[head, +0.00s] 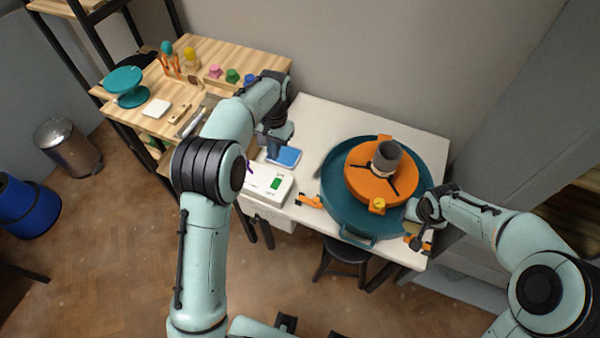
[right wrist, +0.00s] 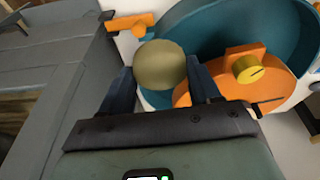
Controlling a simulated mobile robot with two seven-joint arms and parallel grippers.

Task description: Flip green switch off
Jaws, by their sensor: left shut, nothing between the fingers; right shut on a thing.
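The green switch (head: 275,183) is on the top of a white box (head: 262,190) on the white table's left part. My left gripper (head: 272,150) is shut and empty, just behind the box and beside a blue pad (head: 285,157); its fingertips are hard to make out. My right gripper (head: 412,228) is at the right side of the wheel basin. In the right wrist view, its fingers are shut on an olive round thing (right wrist: 160,63).
A teal basin (head: 329,190) holds an orange disc (head: 362,186) with a dark grey cup (head: 385,158) on it. Orange clamp-like pieces (head: 310,201) lie beside it. A wooden table (head: 225,58) with small tools stands at the back left. A black stool (head: 345,250) stands in front.

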